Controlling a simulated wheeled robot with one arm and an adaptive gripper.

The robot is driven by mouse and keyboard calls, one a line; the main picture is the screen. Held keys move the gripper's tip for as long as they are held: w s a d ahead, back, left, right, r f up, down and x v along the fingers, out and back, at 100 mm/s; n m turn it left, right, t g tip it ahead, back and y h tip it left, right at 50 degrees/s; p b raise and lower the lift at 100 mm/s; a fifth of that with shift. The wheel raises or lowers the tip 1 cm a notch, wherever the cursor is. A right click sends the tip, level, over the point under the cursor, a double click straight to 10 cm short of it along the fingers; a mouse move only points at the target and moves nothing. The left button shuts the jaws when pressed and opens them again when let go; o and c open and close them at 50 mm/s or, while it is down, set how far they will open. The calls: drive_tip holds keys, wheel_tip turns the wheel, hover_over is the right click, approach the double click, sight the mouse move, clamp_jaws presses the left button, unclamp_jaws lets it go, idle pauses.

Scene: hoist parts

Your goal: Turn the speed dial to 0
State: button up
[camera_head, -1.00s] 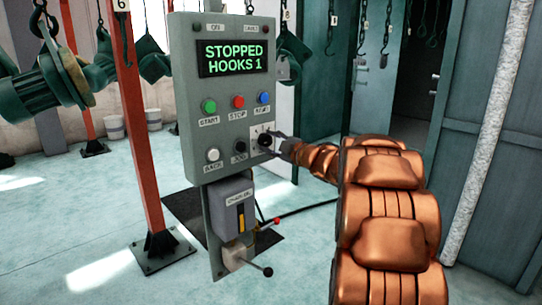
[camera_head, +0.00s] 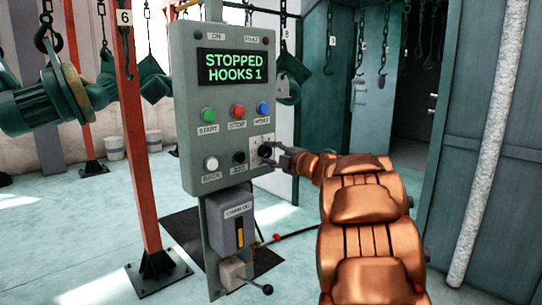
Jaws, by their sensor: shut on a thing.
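The grey control panel (camera_head: 186,75) stands at the middle of the view. Its screen (camera_head: 235,67) reads "STOPPED HOOKS 1". The speed dial (camera_head: 264,150) is a small dark knob on a pale plate at the panel's lower right. My gripper (camera_head: 272,152) is at the dial from the right, its dark fingers shut on the knob. The marks on the plate and the dial's pointer are too small to read.
Green (camera_head: 208,114), red (camera_head: 238,111) and blue (camera_head: 263,108) buttons sit above the dial; white (camera_head: 211,163) and black (camera_head: 239,158) ones lie to its left. A lever (camera_head: 266,289) juts out below. An orange post (camera_head: 137,150) stands left.

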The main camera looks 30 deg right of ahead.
drive_tip(key=o, duration=1.1)
drive_tip(key=shift+o, duration=0.2)
drive_tip(key=s+d, duration=0.1)
drive_tip(key=s, duration=1.1)
drive_tip(key=shift+d, duration=0.35)
drive_tip(key=shift+w, duration=0.15)
